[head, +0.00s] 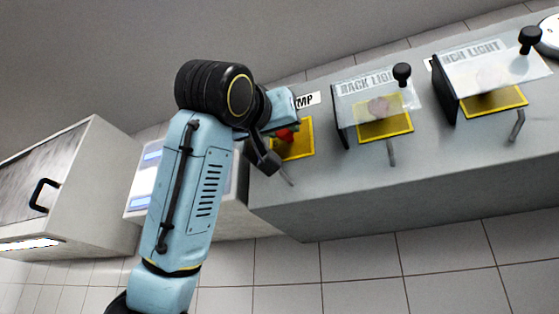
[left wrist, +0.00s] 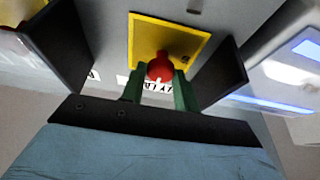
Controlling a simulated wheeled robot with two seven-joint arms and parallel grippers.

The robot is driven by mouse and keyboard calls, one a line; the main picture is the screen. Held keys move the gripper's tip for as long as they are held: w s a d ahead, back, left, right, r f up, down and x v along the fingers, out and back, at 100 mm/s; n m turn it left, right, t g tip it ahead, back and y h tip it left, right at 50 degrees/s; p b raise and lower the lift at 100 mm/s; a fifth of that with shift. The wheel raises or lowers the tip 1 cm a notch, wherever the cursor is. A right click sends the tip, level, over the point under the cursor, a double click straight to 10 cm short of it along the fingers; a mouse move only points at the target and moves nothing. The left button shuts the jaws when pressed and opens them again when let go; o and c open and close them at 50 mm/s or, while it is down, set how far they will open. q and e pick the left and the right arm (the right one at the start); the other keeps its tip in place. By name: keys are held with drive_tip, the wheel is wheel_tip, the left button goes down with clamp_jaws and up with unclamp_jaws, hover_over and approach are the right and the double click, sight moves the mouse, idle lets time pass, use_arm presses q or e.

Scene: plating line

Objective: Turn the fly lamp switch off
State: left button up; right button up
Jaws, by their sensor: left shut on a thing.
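The fly lamp switch is a red knob (head: 285,134) on a yellow plate (head: 300,142) at the left end of the grey counter. Its label (head: 308,99) is partly hidden behind my arm; only "MP" shows. My left gripper (head: 275,143) is at the knob. In the left wrist view the green fingers of my left gripper (left wrist: 159,84) close on both sides of the red knob (left wrist: 160,67), with the yellow plate (left wrist: 150,34) behind it. Which way the switch is set cannot be told. My right gripper is not in view.
Two neighbouring switches to the right have clear covers with black knobs: the middle cover (head: 365,92) and the right cover (head: 490,68). Grey rods (head: 391,152) stick out before the plates. A dark panel (left wrist: 228,72) stands close beside my fingers. A cabinet (head: 75,185) stands left.

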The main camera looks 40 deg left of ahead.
use_arm(q)
drive_tip(key=shift+w+d+r+n+g+y+p, duration=0.1)
drive_tip(key=shift+n+g+y+p, duration=0.6)
drive_tip(key=shift+n, duration=3.05)
drive_tip(key=shift+d+r+n+g+y, duration=0.1)
drive_tip(key=shift+n+g+y, duration=0.75)
drive_tip(key=shift+n+g, duration=1.95)
drive_tip(key=shift+w+d+r+n+g+y+p, duration=0.1)
drive_tip(key=shift+n+g+y+p, duration=0.45)
drive_tip(key=shift+n, duration=4.1)
drive_tip(key=shift+s+t, duration=0.1)
drive_tip(key=shift+t, duration=0.15)
drive_tip(key=o, duration=0.9)
drive_tip(key=shift+o, duration=0.2)
